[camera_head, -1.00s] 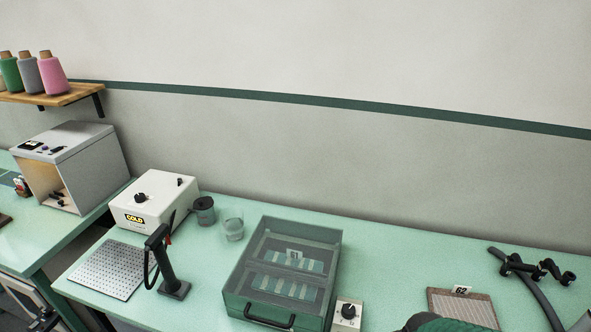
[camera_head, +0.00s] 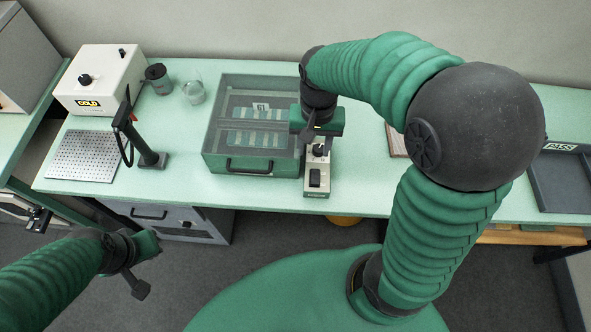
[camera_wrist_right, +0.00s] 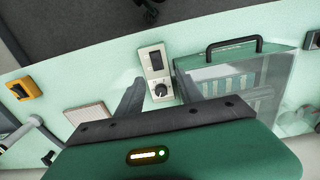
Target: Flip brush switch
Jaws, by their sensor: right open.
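A small pale control box (camera_head: 313,188) stands on the bench, right of the clear-lidded case. It carries a black rocker switch (camera_head: 315,178) near its front and a dark knob (camera_head: 319,150) behind it. In the right wrist view the rocker (camera_wrist_right: 154,60) and knob (camera_wrist_right: 160,90) show clearly. My right gripper (camera_head: 309,135) is over the back of the box. Its open, empty fingers (camera_wrist_right: 160,80) lie either side of the knob in the wrist view; contact cannot be told. My left gripper (camera_head: 142,270) hangs low in front of the bench, its jaw state unclear.
The case (camera_head: 212,150) with a black handle sits close beside the box. A white COLD unit (camera_head: 110,72), perforated plate (camera_head: 84,155) and black stand (camera_head: 150,160) are further left. A yellow-orange box with a black button (camera_wrist_right: 24,88) shows in the wrist view. A grey PASS tray (camera_head: 560,190) is at right.

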